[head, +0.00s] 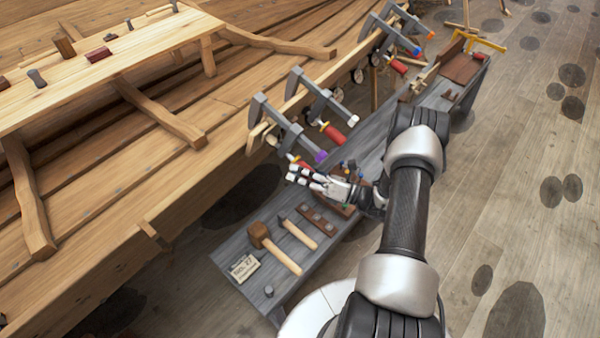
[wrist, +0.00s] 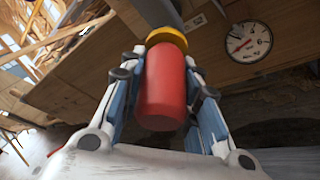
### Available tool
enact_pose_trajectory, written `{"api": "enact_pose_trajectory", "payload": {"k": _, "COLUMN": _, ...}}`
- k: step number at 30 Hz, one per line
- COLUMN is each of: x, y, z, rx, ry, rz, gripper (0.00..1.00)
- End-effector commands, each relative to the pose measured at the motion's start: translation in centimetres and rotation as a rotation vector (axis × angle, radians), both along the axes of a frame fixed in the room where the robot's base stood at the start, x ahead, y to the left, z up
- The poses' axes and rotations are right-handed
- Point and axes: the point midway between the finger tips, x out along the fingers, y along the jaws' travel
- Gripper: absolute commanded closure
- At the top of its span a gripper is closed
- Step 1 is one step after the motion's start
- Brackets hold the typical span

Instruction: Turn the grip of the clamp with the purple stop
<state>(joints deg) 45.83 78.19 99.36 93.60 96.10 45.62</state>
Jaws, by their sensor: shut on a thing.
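The clamp with the purple stop (head: 320,156) is the nearest of several grey clamps on the hull's plank edge. Its grey bar (head: 284,127) slants down to the right, with the purple stop at its lower end. My gripper (head: 298,175) is at the underside of this clamp. In the wrist view my gripper (wrist: 166,95) has its two fingers on either side of a red grip (wrist: 166,88) and is shut on it. The grip has a yellow collar (wrist: 167,38) at its far end. In the head view my fingers hide most of this grip.
A neighbouring clamp has a white stop (head: 352,120) and a red grip (head: 333,133). Further clamps stand beyond it. The grey bench (head: 240,243) below carries a mallet (head: 262,237) and other tools. A round dial (wrist: 248,42) shows on the wood in the wrist view.

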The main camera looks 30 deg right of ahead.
Motion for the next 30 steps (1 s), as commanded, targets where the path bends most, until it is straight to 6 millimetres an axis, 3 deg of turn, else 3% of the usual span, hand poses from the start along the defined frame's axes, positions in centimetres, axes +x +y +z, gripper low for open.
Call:
{"api": "enact_pose_trajectory", "payload": {"k": 1, "x": 0.0, "y": 0.0, "z": 0.0, "rx": 0.000, "ry": 0.000, "rz": 0.000, "gripper": 0.94}}
{"api": "enact_pose_trajectory", "payload": {"k": 2, "x": 0.0, "y": 0.0, "z": 0.0, "rx": 0.000, "ry": 0.000, "rz": 0.000, "gripper": 0.69}}
{"api": "enact_pose_trajectory", "payload": {"k": 11, "x": 0.0, "y": 0.0, "z": 0.0, "rx": -0.001, "ry": -0.001, "rz": 0.000, "gripper": 0.49}}
{"api": "enact_pose_trajectory", "payload": {"k": 23, "x": -0.4, "y": -0.4, "z": -0.1, "rx": 0.000, "ry": -0.001, "rz": -0.003, "gripper": 0.49}}
{"api": "enact_pose_trajectory", "payload": {"k": 30, "x": -3.5, "y": -3.2, "z": -0.5, "rx": 0.000, "ry": 0.000, "rz": -0.007, "gripper": 0.49}}
